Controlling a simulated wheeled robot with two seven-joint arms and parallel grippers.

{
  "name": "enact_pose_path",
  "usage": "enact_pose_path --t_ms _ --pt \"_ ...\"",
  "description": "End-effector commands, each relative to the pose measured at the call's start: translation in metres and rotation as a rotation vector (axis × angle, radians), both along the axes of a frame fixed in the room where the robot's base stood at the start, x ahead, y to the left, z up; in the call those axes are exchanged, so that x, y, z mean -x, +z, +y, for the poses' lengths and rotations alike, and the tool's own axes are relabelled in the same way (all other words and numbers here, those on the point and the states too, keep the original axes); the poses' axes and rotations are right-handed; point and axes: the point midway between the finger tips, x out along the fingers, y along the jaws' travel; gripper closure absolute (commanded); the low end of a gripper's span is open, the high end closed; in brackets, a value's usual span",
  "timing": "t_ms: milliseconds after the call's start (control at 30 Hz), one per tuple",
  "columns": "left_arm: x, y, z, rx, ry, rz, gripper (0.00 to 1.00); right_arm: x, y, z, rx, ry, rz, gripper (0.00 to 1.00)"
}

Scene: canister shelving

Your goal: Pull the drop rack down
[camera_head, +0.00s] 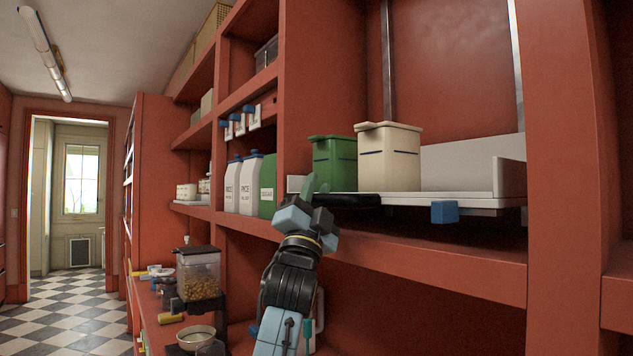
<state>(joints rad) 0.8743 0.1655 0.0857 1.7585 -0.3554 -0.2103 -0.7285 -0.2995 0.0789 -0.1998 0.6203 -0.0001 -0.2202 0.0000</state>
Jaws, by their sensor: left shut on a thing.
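The drop rack (468,197) is a pale, low-walled tray in the red shelving at right. It sits at about the level of the middle shelf's board. A green canister (334,160) and a cream canister (388,158) stand on it, side by side and upright. A blue tab (444,212) sticks out from its front edge. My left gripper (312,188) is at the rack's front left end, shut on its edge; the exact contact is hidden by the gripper. A dark flat piece (350,200) shows just right of the fingers. My right gripper is not in view.
White jugs (240,185) and a green container (268,186) stand on the shelf left of the rack. A food dispenser (200,275) and a bowl (196,338) are on the lower counter. A red upright (565,150) bounds the rack's bay at right.

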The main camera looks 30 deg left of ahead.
Motion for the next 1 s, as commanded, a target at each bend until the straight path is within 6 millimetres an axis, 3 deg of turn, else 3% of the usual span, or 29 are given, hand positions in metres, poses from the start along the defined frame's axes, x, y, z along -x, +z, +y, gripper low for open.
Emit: enact_pose_path --t_ms 100,600,633,767,1000 --pt "-0.0010 -0.0126 -0.0001 0.002 -0.001 0.004 1.00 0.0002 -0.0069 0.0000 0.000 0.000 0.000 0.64" --pt "-0.0024 -0.0187 -0.0008 0.001 -0.001 0.009 1.00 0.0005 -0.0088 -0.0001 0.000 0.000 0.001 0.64" --pt "-0.0025 -0.0186 -0.0008 0.001 -0.001 0.009 0.73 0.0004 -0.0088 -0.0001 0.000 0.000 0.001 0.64" --pt "-0.0018 -0.0175 -0.0006 0.001 -0.001 0.006 0.56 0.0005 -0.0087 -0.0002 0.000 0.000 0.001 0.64" --pt "-0.0008 -0.0156 -0.0004 0.001 -0.001 0.003 0.56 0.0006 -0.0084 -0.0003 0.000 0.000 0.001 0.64"
